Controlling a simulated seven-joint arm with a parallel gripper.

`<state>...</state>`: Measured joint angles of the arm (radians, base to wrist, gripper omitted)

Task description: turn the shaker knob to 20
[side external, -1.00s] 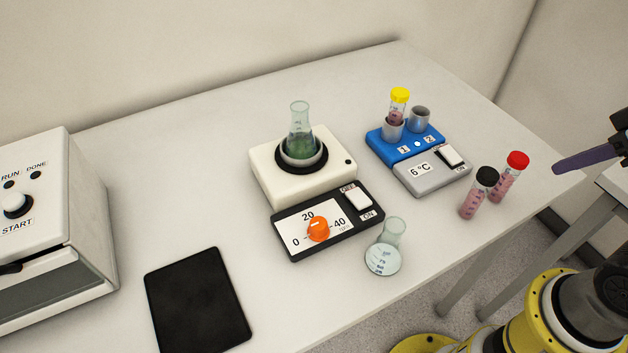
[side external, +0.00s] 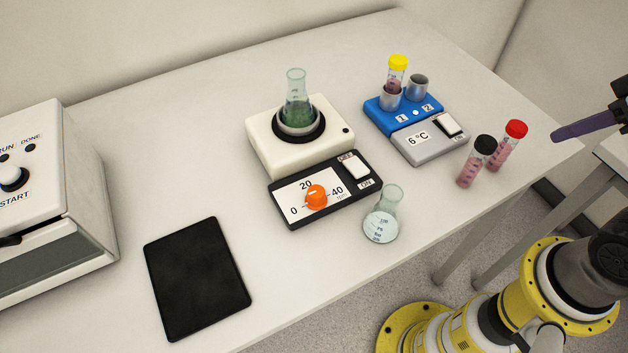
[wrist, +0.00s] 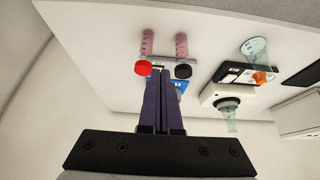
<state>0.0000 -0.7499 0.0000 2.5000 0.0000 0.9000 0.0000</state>
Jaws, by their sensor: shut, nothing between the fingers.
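The shaker (side external: 262,150) is a cream block with a dark-framed dial panel in front, in the middle of the side view. Its orange knob (side external: 316,198) sits on the white dial, among the marks 0, 20 and 40. A small pale mark shows on the knob, but I cannot tell its exact setting. A flask of green liquid (side external: 297,115) stands in the shaker's holder. My gripper (side external: 556,135) is at the far right, well away from the knob. In the wrist view its purple fingers (wrist: 161,72) are together and empty. The knob (wrist: 262,78) also shows there, at right.
A blue-and-grey cooler (side external: 422,148) holds a yellow-capped tube. Black-capped (side external: 475,163) and red-capped (side external: 508,147) tubes stand between my gripper and the shaker. A black pad (side external: 196,278) lies front left.

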